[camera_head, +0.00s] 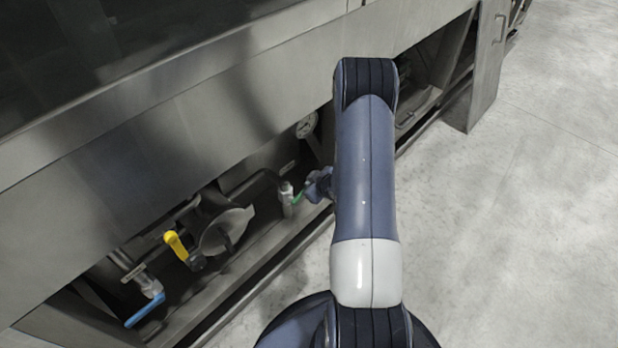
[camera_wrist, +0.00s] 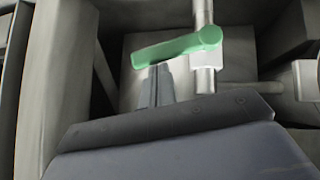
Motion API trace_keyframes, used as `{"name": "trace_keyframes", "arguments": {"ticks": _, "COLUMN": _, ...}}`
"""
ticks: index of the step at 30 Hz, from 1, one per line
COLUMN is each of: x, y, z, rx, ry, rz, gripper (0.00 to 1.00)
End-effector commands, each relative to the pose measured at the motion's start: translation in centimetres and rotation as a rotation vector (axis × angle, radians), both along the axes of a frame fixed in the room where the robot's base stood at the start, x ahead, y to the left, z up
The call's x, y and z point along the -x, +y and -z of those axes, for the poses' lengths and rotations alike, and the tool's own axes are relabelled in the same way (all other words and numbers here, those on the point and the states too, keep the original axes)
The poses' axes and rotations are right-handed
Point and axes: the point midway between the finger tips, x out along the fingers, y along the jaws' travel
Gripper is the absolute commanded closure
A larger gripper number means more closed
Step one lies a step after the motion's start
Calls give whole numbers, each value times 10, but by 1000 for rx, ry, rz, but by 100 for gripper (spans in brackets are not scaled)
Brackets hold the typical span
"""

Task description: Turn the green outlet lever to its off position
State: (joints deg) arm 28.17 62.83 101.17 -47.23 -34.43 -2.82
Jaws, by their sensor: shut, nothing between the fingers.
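The green outlet lever (camera_wrist: 178,50) sits on a metal valve stem (camera_wrist: 205,82). In the wrist view it reaches left from the stem, its free end slightly lower. In the head view a small part of the green lever (camera_head: 299,196) shows beside the upright valve (camera_head: 287,199). My gripper (camera_wrist: 157,74) is shut and empty, its fingertips just below the lever's handle in the wrist view. Whether they touch the lever I cannot tell. In the head view my arm hides much of the gripper.
A yellow lever (camera_head: 176,245) and a blue lever (camera_head: 145,309) are on other valves to the left. A round gauge (camera_head: 307,125) is behind the green lever's valve. The steel machine panel (camera_head: 160,150) overhangs the recess. Open floor (camera_head: 530,200) lies to the right.

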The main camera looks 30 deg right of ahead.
Motion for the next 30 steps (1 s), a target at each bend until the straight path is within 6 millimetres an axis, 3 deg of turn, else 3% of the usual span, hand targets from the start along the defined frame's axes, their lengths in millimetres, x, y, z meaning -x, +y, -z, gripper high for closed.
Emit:
{"name": "trace_keyframes", "arguments": {"ticks": 12, "x": -1, "y": -4, "z": 15, "rx": -16, "ry": 7, "rz": 1, "gripper": 100}}
{"name": "trace_keyframes", "arguments": {"ticks": 30, "x": -1, "y": -5, "z": 17, "rx": -15, "ry": 7, "rz": 2, "gripper": 100}}
